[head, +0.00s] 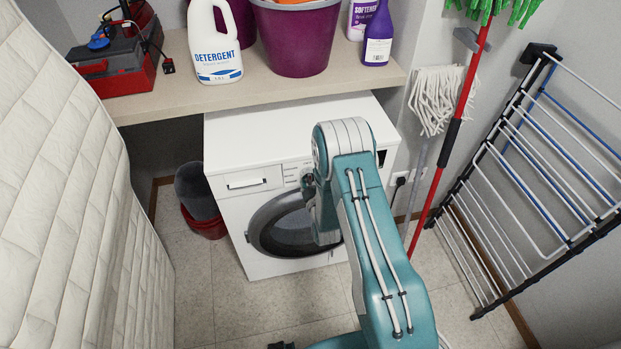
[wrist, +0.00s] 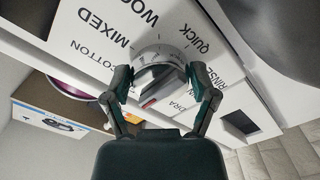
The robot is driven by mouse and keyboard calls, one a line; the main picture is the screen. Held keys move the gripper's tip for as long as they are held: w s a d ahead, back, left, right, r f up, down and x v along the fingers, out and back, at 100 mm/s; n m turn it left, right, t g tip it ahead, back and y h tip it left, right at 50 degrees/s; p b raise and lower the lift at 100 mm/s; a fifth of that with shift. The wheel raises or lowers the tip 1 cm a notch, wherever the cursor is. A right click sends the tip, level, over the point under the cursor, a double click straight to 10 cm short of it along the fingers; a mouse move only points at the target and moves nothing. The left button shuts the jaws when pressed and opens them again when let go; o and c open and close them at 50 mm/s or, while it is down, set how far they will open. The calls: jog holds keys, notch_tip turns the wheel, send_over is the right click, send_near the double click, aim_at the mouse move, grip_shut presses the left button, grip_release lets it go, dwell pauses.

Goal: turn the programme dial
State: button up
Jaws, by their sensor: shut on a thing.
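The white washing machine (head: 262,126) stands under a shelf in the head view, its round door facing me. Its programme dial (wrist: 160,52) is a silver-grey knob on the white panel in the wrist view, ringed by labels such as COTTON, MIXED, QUICK and RINSE, seen upside down. My gripper (wrist: 161,80) has one finger on each side of the dial's raised grip and is shut on it. I cannot tell which label the dial points to. In the head view my arm covers the dial and most of the gripper.
A shelf (head: 150,106) above holds a detergent bottle (head: 216,45), a purple tub (head: 297,40) and a toolbox (head: 112,75). A mattress (head: 70,190) lines the left. A mop (head: 436,100), a red pole (head: 440,150) and a drying rack (head: 540,160) crowd the right.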

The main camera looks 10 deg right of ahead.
jog(key=shift+w+a, duration=0.1)
jog(key=shift+a, duration=0.05)
jog(key=o, duration=1)
jog(key=s, duration=1.2)
jog(key=shift+a, duration=0.1)
